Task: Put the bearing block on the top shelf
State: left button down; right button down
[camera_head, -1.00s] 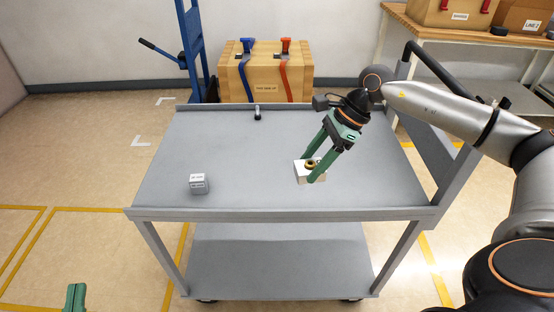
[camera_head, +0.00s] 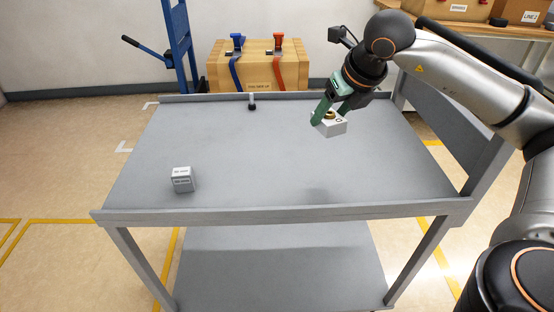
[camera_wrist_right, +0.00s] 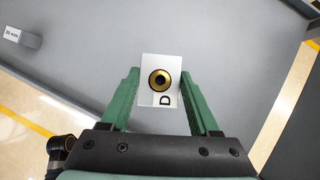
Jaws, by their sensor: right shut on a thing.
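The bearing block is a white block (camera_head: 330,129) with a brass ring and dark bore on its face. My right gripper (camera_head: 331,114) is shut on it and holds it above the cart's top shelf (camera_head: 250,165). My left gripper is not in view.
A small grey labelled block (camera_head: 182,180) stands at the shelf's left front. A small dark cylindrical item (camera_head: 251,102) is near the back edge. The shelf's middle is clear. A lower shelf (camera_head: 280,265) lies beneath. A wooden box (camera_head: 258,66) stands behind the cart.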

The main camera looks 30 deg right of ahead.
jog(key=w+a+f, duration=0.1)
jog(key=a+f, duration=0.1)
jog(key=a, duration=0.1)
jog(key=w+a+f+b, duration=0.1)
jog(key=a+f, duration=0.2)
jog(key=a, duration=0.1)
jog(key=w+a+f+b, duration=0.1)
jog(key=a+f, duration=0.2)
jog(key=shift+w+a, duration=0.15)
jog(key=shift+a, duration=0.05)
jog(key=f, duration=0.1)
jog(key=f+b, duration=0.1)
jog(key=f, duration=0.2)
jog(key=shift+w+a, duration=0.1)
jog(key=shift+a, duration=0.2)
jog(key=shift+c, duration=0.6)
grip_release()
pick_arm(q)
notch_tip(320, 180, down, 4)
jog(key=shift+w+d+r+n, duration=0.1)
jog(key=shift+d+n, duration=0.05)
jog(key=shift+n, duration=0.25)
pick_arm(e)
jog(key=shift+r, duration=0.1)
